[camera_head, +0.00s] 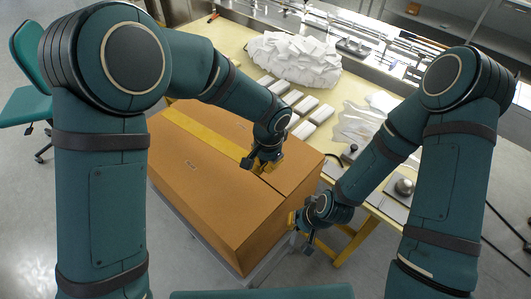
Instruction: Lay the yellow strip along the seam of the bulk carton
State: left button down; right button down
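The brown bulk carton (215,205) stands in the middle, closed, with its top facing up. The yellow strip (203,133) lies across the carton's top from the far left edge to my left gripper. A dark seam line (275,187) shows on the top beyond the gripper, towards the right edge. My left gripper (260,166) is low over the carton top at the strip's near end, with yellow beside its fingers. My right gripper (299,226) is beside the carton's right side, near its upper edge, also with a yellow patch. The fingertips of both are too small to judge.
A yellow table (231,38) behind and right of the carton bears a heap of white packets (295,57), rows of white packs (305,130) and metal machine parts. A green chair (27,72) stands at the far left. Grey floor is open at the carton's left.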

aim_at(265, 180)
pick_arm(q)
jog(key=shift+s+f+b, duration=0.3)
jog(key=shift+s+f, duration=0.1)
jog(key=shift+f, duration=0.2)
notch_tip(265, 180, down, 2)
jog(key=shift+w+f+b, duration=0.1)
jog(key=shift+w+b, duration=0.05)
jog(key=shift+b, duration=0.35)
jog(key=shift+f, duration=0.2)
pick_arm(e)
jog(key=shift+s+f, duration=0.3)
jog(key=shift+f, duration=0.6)
pick_arm(q)
jog(key=shift+r, duration=0.25)
jog(key=shift+a+b, duration=0.15)
jog(key=shift+b, duration=0.15)
pick_arm(e)
jog(key=shift+f, duration=0.2)
pick_arm(q)
jog(key=shift+f, duration=0.1)
pick_arm(e)
jog(key=shift+f, duration=0.1)
